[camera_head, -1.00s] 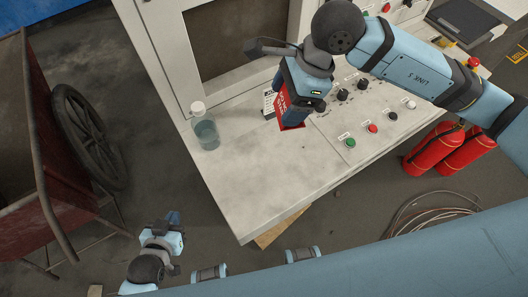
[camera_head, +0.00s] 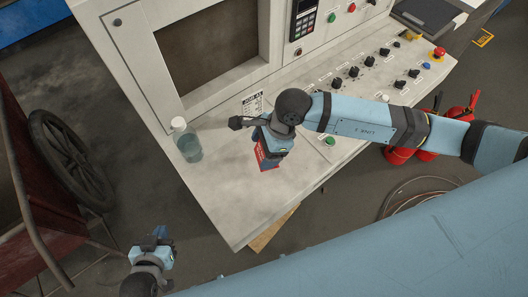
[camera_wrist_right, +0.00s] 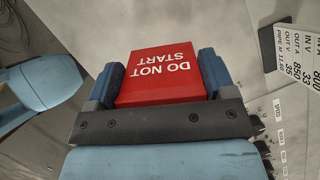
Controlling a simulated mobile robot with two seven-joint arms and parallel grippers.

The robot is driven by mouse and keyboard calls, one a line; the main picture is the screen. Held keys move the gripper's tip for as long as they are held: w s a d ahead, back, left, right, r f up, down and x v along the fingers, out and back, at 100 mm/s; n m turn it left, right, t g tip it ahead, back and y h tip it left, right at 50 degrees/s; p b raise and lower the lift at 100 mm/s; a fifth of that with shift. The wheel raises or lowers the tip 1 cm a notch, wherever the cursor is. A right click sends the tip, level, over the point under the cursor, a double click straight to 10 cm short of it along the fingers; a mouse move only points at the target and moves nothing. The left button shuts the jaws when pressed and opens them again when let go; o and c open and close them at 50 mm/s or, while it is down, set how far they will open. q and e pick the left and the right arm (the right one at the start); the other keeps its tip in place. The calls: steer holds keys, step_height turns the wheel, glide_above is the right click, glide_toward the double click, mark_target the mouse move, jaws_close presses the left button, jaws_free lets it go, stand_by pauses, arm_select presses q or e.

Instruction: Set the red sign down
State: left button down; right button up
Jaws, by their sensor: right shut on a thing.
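The red sign (camera_wrist_right: 160,75), lettered "DO NOT START", is between the two fingers of my right gripper (camera_wrist_right: 158,80) in the right wrist view. In the head view the red sign (camera_head: 267,157) shows just below my right gripper (camera_head: 268,152), over the pale console top (camera_head: 225,195). I cannot tell whether its lower edge touches the surface. My left gripper (camera_head: 160,238) is at the lower left, off the console and away from the sign; its finger gap is not clear.
Knobs and buttons (camera_head: 345,78) are to the right. The console's front left top is bare. Fire extinguishers (camera_head: 405,152) stand at the right.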

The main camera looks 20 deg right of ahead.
steer(key=shift+f, duration=1.5)
steer(key=shift+f, duration=0.15)
steer(key=o, duration=0.9)
steer(key=b+v, duration=0.2)
steer(key=v, duration=1)
steer(key=shift+r, duration=0.25)
